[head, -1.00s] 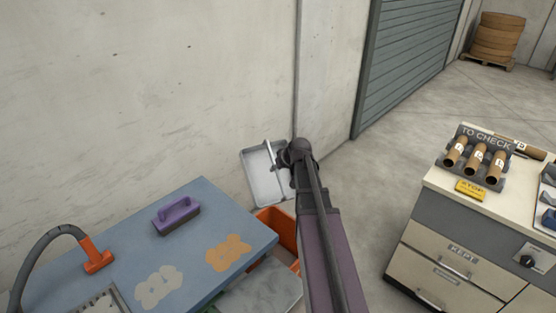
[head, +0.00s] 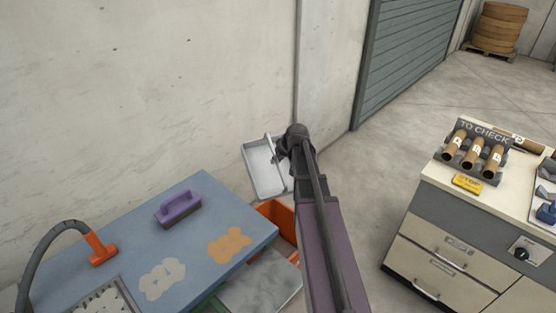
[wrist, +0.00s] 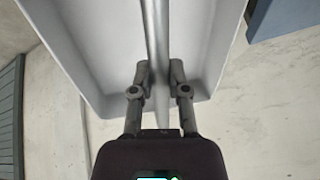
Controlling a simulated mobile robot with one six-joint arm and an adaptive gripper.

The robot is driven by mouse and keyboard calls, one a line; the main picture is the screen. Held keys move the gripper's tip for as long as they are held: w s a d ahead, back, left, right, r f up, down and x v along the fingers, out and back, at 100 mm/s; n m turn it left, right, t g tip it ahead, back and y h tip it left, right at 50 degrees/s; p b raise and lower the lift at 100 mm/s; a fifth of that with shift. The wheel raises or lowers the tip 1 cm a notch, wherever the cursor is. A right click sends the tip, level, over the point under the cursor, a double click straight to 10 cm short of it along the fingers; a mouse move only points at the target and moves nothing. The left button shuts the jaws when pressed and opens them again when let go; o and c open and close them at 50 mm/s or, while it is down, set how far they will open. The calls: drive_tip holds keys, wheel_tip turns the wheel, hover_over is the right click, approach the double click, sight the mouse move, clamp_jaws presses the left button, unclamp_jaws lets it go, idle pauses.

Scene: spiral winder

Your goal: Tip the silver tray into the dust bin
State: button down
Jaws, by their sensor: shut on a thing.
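The silver tray (head: 262,172) is a shallow, light grey pan with a bar handle (wrist: 155,30) across it. My gripper (wrist: 158,72) is shut on that bar, with one finger on each side. In the head view my gripper (head: 283,150) holds the tray up in front of the wall, and my arm hides its right part. The part of the inside that shows looks bare. An orange bin (head: 281,218), probably the dust bin, stands lower, beyond the blue table's right edge. My arm covers part of it.
The blue table (head: 205,205) carries a purple-handled brush (head: 178,208) and an orange hose fitting (head: 100,249). A concrete wall (head: 150,80) rises close behind the tray. A drawer cabinet (head: 450,250) with a tube rack (head: 475,155) stands right, with open floor between.

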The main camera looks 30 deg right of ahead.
sight(272, 145)
drive_tip(key=w+g+p, duration=0.1)
drive_tip(key=w+r+g+p, duration=0.2)
drive_tip(key=w+g, duration=0.1)
drive_tip(key=shift+w+d+p, duration=0.1)
drive_tip(key=shift+d+p, duration=0.15)
drive_tip(key=shift+p, duration=0.1)
drive_tip(key=shift+w+r+m+g+p, duration=0.25)
drive_tip(key=shift+w+m+g+p, duration=0.15)
drive_tip(key=shift+g, duration=0.4)
